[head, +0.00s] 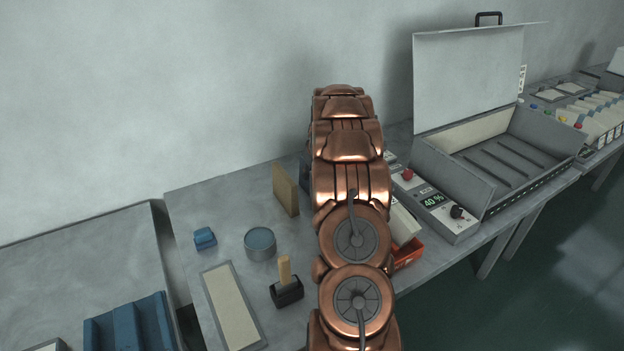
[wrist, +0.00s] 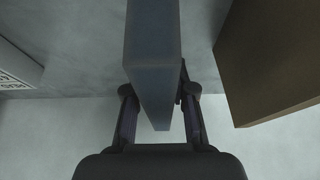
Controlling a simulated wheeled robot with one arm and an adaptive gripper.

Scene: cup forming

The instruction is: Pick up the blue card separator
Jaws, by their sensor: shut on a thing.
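The blue card separator (wrist: 152,55) is a flat, upright blue-grey slab in the middle of the wrist view. My gripper (wrist: 158,95) has one finger on each side of it and is shut on it. In the head view my copper arm hides the gripper and nearly all of the separator. Only a narrow dark blue edge (head: 304,176) shows just left of the arm, and it appears to be the separator. I cannot tell whether the separator touches the table.
A tan upright block (head: 285,190) stands close by; it also shows in the wrist view (wrist: 270,60). A round tin (head: 260,244), a blue block (head: 205,238), a stamp-like tool (head: 286,288) and a framed pad (head: 232,305) lie left of my arm. An open-lidded box (head: 462,180) and an orange tray (head: 408,254) are right.

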